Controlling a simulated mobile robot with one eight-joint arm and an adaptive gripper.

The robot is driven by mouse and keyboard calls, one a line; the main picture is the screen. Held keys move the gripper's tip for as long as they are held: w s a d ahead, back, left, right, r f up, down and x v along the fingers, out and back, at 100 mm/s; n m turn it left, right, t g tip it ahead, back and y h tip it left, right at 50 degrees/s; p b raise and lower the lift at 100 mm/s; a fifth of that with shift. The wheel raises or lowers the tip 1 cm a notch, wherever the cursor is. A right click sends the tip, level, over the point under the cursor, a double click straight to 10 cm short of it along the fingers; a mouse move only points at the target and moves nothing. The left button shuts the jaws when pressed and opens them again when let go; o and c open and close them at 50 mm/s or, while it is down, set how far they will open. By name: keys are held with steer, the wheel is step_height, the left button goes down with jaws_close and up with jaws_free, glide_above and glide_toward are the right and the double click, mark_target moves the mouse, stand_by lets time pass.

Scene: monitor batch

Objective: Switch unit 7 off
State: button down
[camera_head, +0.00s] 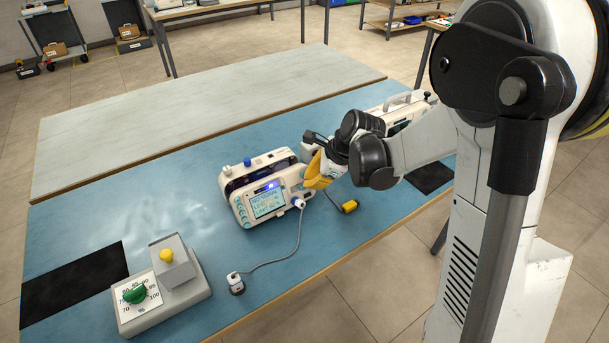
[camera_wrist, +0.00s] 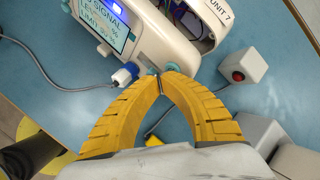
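Unit 7 (camera_head: 240,208) is a cream monitor with a lit screen (camera_head: 266,202) on the blue mat. In the wrist view its label reads UNIT 7 (camera_wrist: 218,10), and its screen (camera_wrist: 100,22) shows lines including SIGNAL and LIMIT. A blue-and-white plug (camera_wrist: 125,74) sits in its front with a grey cable. My gripper (camera_head: 318,172) has yellow fingers and is at the unit's right side. In the wrist view the fingertips (camera_wrist: 161,80) meet close to the case edge, near a teal part (camera_wrist: 172,67). I see nothing held between them. The exact contact is unclear.
A white box with a red button (camera_wrist: 238,76) is right of unit 7 in the wrist view. Another cream unit (camera_head: 398,102) stands behind my gripper. A grey box with a green dial (camera_head: 136,294) is front left. A cable end (camera_head: 236,284) and a yellow piece (camera_head: 349,206) lie on the mat.

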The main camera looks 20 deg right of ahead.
stand_by(0.4)
steer(key=shift+s+d+r, duration=0.2)
steer(key=shift+s+r, duration=0.15)
steer(key=shift+s, duration=0.25)
steer(key=s, duration=0.1)
steer(key=s+d+r+p, duration=0.1)
steer(key=s, duration=0.1)
steer(key=s+r+p, duration=0.1)
steer(key=shift+s+d+r, duration=0.1)
steer(key=shift+s+d, duration=0.05)
steer(key=shift+d, duration=0.05)
stand_by(0.6)
steer(key=s+r+n+t+h, duration=0.1)
steer(key=s+r+n+h, duration=0.1)
steer(key=s+r+n, duration=0.4)
steer(key=s+a+r+n+t+h, duration=0.1)
steer(key=s+r+n, duration=0.5)
steer(key=s+n, duration=0.5)
steer(key=n, duration=0.4)
steer(key=shift+s+r+t+h, duration=0.25)
steer(key=shift+s+t+h, duration=0.05)
steer(key=shift+s+h, duration=0.1)
